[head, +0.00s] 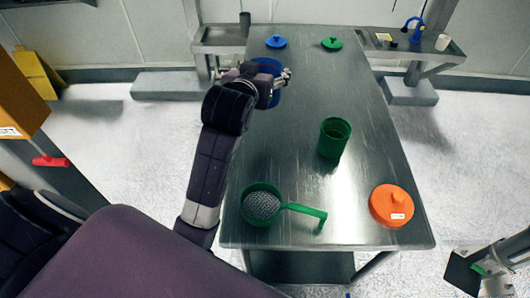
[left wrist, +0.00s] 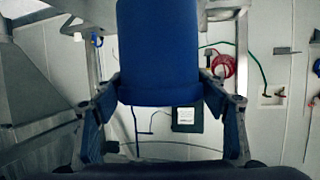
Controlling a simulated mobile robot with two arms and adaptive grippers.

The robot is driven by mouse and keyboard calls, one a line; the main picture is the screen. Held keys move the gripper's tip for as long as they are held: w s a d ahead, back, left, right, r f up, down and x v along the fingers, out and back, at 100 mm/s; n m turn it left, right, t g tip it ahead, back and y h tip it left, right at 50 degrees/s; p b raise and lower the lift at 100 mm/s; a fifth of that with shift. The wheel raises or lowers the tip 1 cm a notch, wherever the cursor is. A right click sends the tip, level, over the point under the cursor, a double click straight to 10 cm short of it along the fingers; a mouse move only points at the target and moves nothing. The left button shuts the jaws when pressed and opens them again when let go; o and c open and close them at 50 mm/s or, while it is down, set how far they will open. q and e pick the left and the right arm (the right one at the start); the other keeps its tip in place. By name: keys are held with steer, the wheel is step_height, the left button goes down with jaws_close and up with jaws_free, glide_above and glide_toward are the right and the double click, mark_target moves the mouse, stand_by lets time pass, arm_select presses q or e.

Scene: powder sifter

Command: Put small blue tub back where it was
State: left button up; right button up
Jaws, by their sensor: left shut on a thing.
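The small blue tub (head: 268,66) is at the far left part of the steel table, partly hidden behind my left gripper (head: 272,82). In the left wrist view the tub (left wrist: 158,50) fills the upper middle, with one finger of the left gripper (left wrist: 162,102) on each side. The gripper is shut on it. I cannot tell whether the tub touches the table. My right gripper (head: 470,272) is only partly in view at the bottom right, off the table, and its opening is unclear.
The steel table (head: 300,120) holds a green tub (head: 334,138), a green-handled sieve (head: 263,204) and an orange lid (head: 391,206). A blue lid (head: 276,41) and a green lid (head: 332,43) lie at the far end. The table's middle left is clear.

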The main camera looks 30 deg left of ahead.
arm_select(q)
step_height(320, 180, down, 20)
steer(key=shift+s+r+p, duration=0.1)
steer(key=shift+p, duration=0.45)
steer(key=shift+f, duration=0.2)
steer(key=shift+f, duration=0.2)
steer(key=o, duration=1.3)
